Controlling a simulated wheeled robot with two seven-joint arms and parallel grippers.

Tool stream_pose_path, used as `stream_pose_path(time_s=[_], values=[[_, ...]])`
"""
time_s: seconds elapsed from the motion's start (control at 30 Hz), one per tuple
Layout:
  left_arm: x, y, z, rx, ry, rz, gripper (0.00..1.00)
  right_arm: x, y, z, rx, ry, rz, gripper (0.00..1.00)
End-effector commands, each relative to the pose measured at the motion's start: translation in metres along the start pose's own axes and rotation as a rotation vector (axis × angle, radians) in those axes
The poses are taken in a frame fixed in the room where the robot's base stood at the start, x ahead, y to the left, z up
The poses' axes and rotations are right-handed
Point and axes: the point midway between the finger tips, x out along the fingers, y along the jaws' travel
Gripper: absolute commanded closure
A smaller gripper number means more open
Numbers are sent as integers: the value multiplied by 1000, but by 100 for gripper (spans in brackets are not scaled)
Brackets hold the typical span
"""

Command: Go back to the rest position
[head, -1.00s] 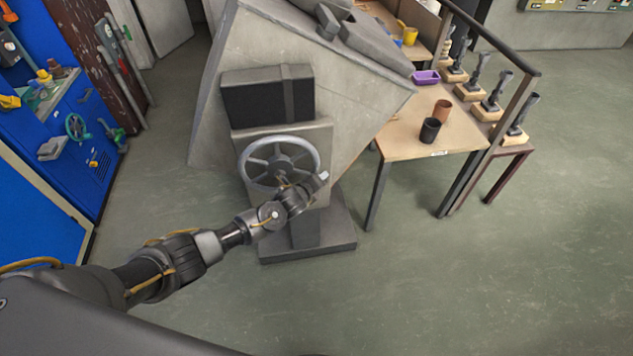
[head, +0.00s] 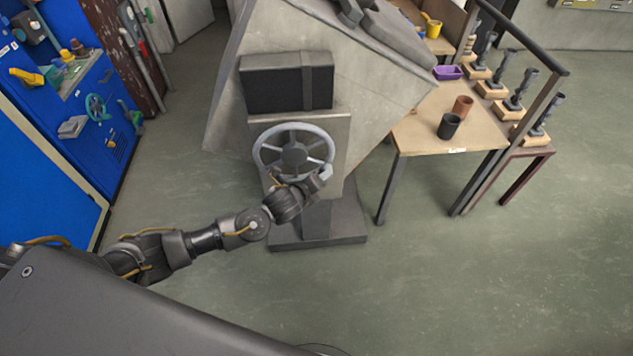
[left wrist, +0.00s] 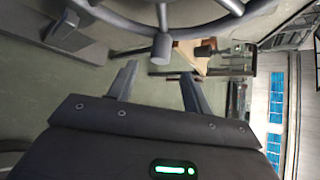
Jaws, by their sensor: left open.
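A grey spoked handwheel (head: 262,157) is mounted upright on the front of a concrete-grey machine (head: 225,130). My left arm reaches in from the left, and its gripper end (head: 325,176) is at the wheel's lower right in the head view. In the left wrist view my left gripper (left wrist: 158,76) is open, with nothing between its two fingers. The handwheel (left wrist: 205,30) spans the top of that view, and its round knob (left wrist: 161,48) stands just beyond the fingertips. I cannot tell the exact gap. My right gripper is not in view.
A wooden table (head: 415,140) with a black cup (head: 449,126), a brown cup (head: 463,106) and a purple tray (head: 447,73) stands right of the machine. A blue cabinet (head: 50,125) is at the left. Open floor (head: 480,290) lies at the front right.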

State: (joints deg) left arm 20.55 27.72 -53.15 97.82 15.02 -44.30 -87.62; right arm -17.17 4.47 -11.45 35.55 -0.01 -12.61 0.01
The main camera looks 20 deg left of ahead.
Motion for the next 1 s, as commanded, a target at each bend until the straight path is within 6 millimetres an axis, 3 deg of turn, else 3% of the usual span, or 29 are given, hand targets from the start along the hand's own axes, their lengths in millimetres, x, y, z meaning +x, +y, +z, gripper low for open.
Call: stream_pose_path(time_s=[0.57,0.67,0.77,0.87,1.0], values=[[-2,0,0,-1,0,1,50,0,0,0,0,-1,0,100],[2,12,-4,-38,1,18,50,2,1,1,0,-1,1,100],[14,48,-16,-165,2,71,50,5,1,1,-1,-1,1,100],[27,110,-39,-377,-3,160,50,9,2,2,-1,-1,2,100],[28,214,-86,-719,-34,314,50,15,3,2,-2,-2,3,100]])
